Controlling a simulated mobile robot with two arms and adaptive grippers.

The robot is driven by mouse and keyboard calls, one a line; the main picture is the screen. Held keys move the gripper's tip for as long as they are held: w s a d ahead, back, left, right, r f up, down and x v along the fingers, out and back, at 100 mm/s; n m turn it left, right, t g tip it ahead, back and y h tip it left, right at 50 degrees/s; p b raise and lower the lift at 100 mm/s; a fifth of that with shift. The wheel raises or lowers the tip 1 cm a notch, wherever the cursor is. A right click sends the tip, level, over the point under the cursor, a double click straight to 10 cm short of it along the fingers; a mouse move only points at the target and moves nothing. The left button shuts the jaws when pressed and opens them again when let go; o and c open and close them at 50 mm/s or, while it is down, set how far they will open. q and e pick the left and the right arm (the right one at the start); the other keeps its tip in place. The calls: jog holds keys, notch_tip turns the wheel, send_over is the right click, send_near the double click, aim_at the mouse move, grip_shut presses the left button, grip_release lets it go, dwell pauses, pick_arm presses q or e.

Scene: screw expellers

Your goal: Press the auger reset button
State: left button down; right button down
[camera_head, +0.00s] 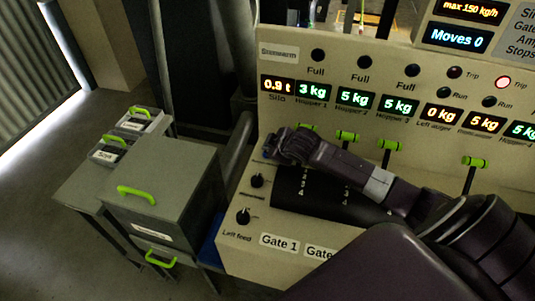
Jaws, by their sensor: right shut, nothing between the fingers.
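The beige control panel (292,55) fills the right half of the view. My right gripper (272,147) is shut and empty, over the panel's upper left part, near the silo and hopper displays. Its arm reaches in from the lower right and covers part of the panel. I cannot make out a button marked as auger reset; it may be hidden behind the gripper or arm. The left auger display (438,114) reads 0 kg. The display to its right (482,122) reads 5 kg, and the trip lamp (503,82) above it glows. My left gripper is not in view.
Black knobs (243,216) sit at the panel's left edge, one above "Left feed". Green-topped levers (390,145) stand across the panel, close to my right arm. A grey cabinet (160,180) with green handles stands left of the panel. Open floor lies further left.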

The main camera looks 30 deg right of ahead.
jog(key=shift+f, duration=0.15)
dwell(0.4)
jog(key=shift+f, duration=0.25)
jog(key=shift+f, duration=0.55)
dwell(0.6)
jog(key=shift+s, duration=0.1)
jog(key=shift+r+p, duration=0.9)
jog(key=shift+p, duration=0.15)
notch_tip(320, 180, up, 5)
jog(key=p, duration=0.5)
jog(key=shift+r, duration=0.1)
